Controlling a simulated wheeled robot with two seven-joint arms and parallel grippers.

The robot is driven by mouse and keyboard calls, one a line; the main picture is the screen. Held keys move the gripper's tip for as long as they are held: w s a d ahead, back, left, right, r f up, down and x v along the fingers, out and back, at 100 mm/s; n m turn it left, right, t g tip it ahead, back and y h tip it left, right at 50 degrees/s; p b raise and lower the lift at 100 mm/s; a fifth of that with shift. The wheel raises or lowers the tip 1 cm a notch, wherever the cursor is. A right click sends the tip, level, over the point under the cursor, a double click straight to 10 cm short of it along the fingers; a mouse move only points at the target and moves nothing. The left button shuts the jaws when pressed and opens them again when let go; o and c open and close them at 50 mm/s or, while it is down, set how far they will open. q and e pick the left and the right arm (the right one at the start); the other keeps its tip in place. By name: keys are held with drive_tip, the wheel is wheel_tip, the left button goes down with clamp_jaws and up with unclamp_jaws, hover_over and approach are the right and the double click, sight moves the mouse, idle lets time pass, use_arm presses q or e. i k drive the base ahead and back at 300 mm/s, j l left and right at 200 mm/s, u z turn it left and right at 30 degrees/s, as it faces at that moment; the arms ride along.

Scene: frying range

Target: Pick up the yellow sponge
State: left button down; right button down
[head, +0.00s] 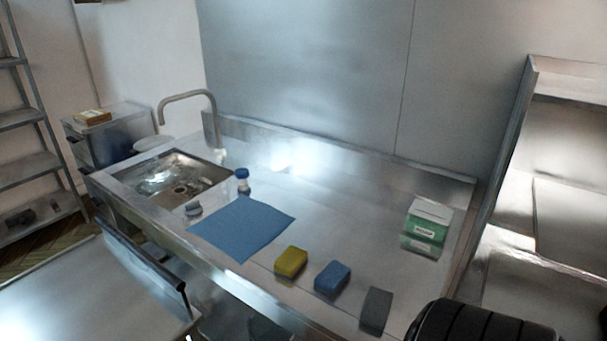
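The yellow sponge (291,262) lies on the steel counter near its front edge, just right of a blue cloth and left of a blue sponge (332,278). Nothing touches it from above. Neither of my grippers can be made out in the head view. A black ribbed part at the bottom right seems to be of my own arm; no fingers show on it.
The counter (350,220) also holds a blue cloth (241,227), a dark grey pad (376,310), a green-and-white box (427,226), a blue-capped bottle (242,180) and a small grey item (193,209). A sink (172,180) with a faucet (213,115) is at left. Shelving stands right.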

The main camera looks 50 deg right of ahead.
sight(291, 262)
drive_tip(key=z, duration=1.6)
